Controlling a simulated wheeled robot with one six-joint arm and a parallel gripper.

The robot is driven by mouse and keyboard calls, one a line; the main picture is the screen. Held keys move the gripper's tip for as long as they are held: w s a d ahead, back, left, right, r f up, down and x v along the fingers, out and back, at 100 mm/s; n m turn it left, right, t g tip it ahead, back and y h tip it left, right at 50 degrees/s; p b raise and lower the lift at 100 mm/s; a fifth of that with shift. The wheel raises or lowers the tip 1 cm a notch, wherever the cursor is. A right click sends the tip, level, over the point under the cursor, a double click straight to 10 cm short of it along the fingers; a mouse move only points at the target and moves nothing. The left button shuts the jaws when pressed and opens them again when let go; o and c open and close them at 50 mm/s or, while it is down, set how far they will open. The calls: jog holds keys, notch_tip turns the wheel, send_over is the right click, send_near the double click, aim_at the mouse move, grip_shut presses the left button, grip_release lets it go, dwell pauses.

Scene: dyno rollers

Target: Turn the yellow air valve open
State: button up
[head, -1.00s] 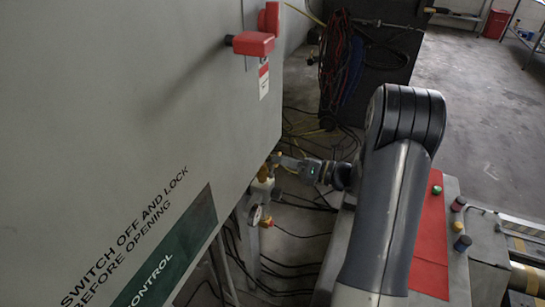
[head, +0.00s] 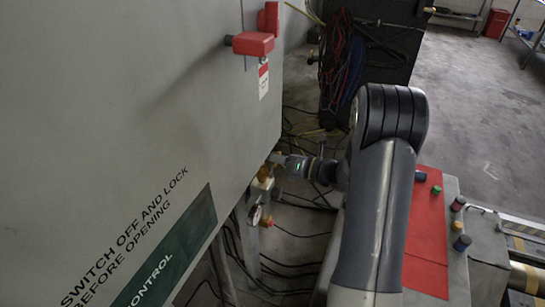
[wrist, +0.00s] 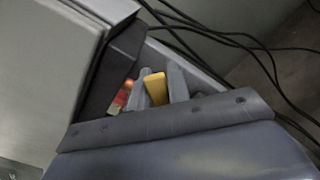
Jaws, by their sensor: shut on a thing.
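The yellow air valve handle (wrist: 156,88) stands between the two grey fingers of my gripper (wrist: 161,86) in the wrist view. My gripper is shut on it. In the head view, my gripper (head: 279,161) reaches left to the valve fitting (head: 263,177) below the grey cabinet's corner. The handle is small and partly hidden there. A round gauge (head: 255,214) sits below the fitting. Part of the handle and the pipe are hidden by the fingers and wrist in the wrist view.
The grey cabinet (head: 120,110) with a red lever (head: 250,44) fills the left side. Black cables (head: 300,270) hang and lie below the valve. A red panel (head: 426,235) with buttons is right of my arm. A dark cabinet (head: 385,55) stands behind.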

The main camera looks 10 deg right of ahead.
grip_shut()
jog(key=shift+n, duration=0.3)
jog(key=n, duration=0.1)
jog(key=n+b, duration=0.1)
jog(key=s+n+b, duration=0.1)
jog(key=shift+a+r, duration=0.3)
jog(key=shift+a, duration=0.1)
jog(key=shift+s+a+r+n+b, duration=0.15)
jog(key=shift+s+n+b, duration=0.1)
jog(key=shift+n+b, duration=0.45)
jog(key=shift+s+a+n+b, duration=0.25)
jog(key=shift+n+b, duration=0.3)
jog(key=shift+n, duration=0.2)
jog(key=shift+s+a+r+n+b, duration=0.1)
jog(key=shift+s+n+b, duration=0.15)
jog(key=shift+n+b, duration=0.45)
jog(key=o, duration=0.7)
grip_release()
